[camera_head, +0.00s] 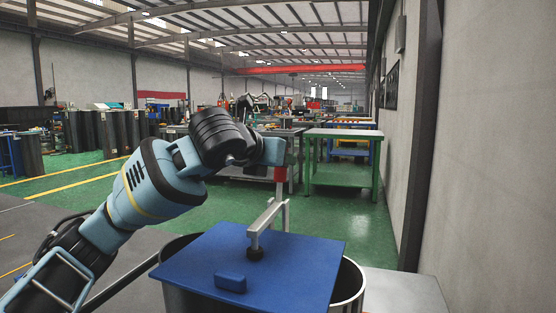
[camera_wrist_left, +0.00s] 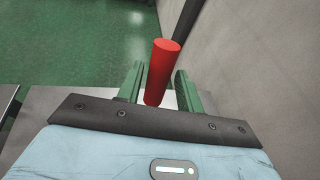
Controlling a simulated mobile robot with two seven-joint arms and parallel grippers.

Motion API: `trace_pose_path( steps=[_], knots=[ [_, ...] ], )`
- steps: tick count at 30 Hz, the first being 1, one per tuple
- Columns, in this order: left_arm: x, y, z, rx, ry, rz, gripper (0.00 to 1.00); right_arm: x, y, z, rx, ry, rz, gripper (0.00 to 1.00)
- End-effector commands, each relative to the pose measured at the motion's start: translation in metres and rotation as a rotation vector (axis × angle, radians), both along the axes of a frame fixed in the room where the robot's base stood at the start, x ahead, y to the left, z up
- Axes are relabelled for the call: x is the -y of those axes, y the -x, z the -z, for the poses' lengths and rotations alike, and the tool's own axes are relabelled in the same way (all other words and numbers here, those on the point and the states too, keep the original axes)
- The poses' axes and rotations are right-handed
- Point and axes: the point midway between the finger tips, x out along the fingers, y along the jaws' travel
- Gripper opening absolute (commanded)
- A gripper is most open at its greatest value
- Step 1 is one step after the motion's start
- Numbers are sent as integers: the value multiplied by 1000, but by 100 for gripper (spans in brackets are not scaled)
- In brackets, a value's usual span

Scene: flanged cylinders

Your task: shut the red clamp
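The clamp has a red handle (camera_head: 281,174), a grey metal arm (camera_head: 266,214) and a black foot (camera_head: 255,253). The foot is over the blue plate (camera_head: 205,257); I cannot tell whether it presses on it. My left gripper (camera_wrist_left: 158,84) is at the handle, its green fingers on either side of the red handle (camera_wrist_left: 163,70). A gap shows beside the handle, so the fingers look open around it. In the head view the left wrist covers the handle's upper part and the fingertips are hard to make out. My right gripper is not in view.
The blue plate, with a small blue block (camera_head: 230,282) on it, lies over a round metal drum (camera_head: 350,288). A grey surface (camera_head: 408,292) is at the right, near the wall (camera_head: 490,150). A green table (camera_head: 343,165) stands behind, with open green floor between.

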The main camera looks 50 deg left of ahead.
Motion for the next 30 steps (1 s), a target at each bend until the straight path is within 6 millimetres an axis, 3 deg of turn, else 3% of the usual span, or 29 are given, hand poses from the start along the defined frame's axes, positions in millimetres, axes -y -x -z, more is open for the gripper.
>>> trace_pose_path(
  steps=[13, 24, 30],
  knots=[
    [1, 5, -2, 1, 2, -1, 47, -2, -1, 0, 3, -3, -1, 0],
    [18, 53, -20, 0, 1, -1, 47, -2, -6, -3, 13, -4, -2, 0],
    [23, 68, -25, 0, 2, -2, 47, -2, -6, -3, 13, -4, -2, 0]
  ],
)
